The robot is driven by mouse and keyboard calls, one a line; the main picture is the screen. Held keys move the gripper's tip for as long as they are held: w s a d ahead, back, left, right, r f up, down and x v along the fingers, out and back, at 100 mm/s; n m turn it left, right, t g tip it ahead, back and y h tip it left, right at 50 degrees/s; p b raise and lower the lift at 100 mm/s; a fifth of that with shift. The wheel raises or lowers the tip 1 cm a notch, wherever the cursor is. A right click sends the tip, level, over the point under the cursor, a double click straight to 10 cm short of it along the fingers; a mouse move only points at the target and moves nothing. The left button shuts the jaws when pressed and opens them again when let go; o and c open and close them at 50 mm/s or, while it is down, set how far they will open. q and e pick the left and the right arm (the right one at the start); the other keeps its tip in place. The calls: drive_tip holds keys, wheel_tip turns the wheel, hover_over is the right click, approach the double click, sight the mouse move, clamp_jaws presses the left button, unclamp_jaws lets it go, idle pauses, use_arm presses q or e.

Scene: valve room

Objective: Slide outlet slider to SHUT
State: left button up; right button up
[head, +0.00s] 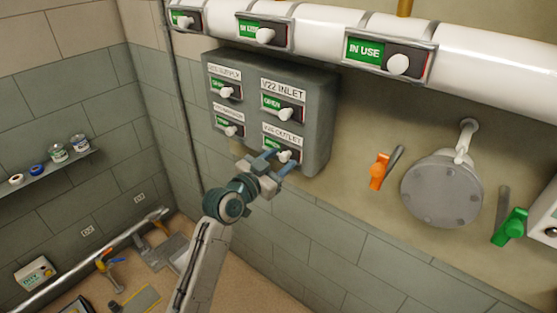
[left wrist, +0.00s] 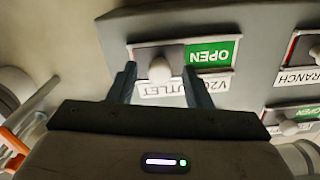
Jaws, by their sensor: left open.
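The outlet slider is a white knob (head: 285,155) in a dark slot at the lower right of the grey panel (head: 318,115). My left gripper (head: 276,160) is open at this slider, one finger to each side of the knob with gaps showing. Whether the fingertips reach the knob's depth is unclear.
Other sliders share the panel, including the V22 INLET knob (head: 285,114) just above. A white pipe (head: 490,50) with IN USE sliders runs overhead. An orange handle (head: 378,170) and a round grey flange (head: 442,190) are to the right. A shelf (head: 50,168) is at left.

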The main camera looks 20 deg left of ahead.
use_arm(q)
drive_tip(key=shift+c, duration=1.4)
clamp_jaws()
use_arm(e)
drive_tip(key=shift+s+d, duration=0.2)
drive_tip(key=shift+d, duration=0.4)
use_arm(q)
drive_tip(key=a+b, duration=0.1)
drive_tip(key=a, duration=0.1)
drive_tip(key=w+a, duration=0.1)
drive_tip(key=a, duration=0.1)
drive_tip(key=w+a+b, duration=0.1)
drive_tip(key=a, duration=0.1)
drive_tip(key=shift+b, duration=0.35)
drive_tip(key=shift+d, duration=0.15)
use_arm(e)
wheel_tip(320, 180, down, 3)
drive_tip(key=shift+a+r, duration=0.15)
